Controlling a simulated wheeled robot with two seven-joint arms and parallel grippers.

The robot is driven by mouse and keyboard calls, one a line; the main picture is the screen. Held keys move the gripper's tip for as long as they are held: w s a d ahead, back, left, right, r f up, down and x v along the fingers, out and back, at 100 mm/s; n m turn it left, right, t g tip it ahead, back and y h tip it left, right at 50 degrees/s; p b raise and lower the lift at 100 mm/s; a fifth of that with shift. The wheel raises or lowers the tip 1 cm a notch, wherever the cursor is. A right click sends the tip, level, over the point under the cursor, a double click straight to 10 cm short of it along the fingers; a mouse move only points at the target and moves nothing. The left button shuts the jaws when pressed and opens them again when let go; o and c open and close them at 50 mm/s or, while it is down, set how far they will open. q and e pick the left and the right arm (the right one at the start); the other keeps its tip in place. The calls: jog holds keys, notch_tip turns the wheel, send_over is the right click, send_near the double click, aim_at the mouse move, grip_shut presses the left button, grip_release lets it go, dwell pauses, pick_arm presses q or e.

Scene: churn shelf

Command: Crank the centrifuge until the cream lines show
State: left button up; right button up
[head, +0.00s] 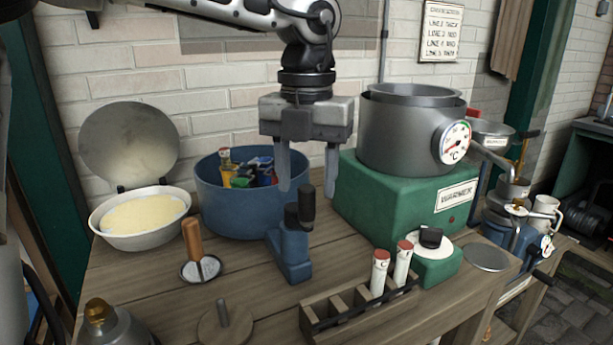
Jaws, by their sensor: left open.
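The centrifuge is a blue round drum (235,210) with a blue crank post (291,255) at its front right. A black upright crank knob (306,208) stands at the post's top. Coloured tube holders (250,175) show inside the drum, with at least one capped tube; cream lines cannot be made out. My left gripper (307,190) points down, open and empty. In the picture its fingertips lie either side of the knob's top; contact cannot be told. My right gripper is not in view.
A green warmer (385,205) with a steel pot and dial stands right of the centrifuge. A wooden rack (350,315) with two red-capped tubes is at the front. A cream-filled bowl (140,239) is at left. A wood-handled tool (192,238) stands before the drum.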

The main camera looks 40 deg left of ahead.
pick_arm(q)
jog(key=shift+r+p, duration=1.45)
jog(key=shift+r, duration=0.75)
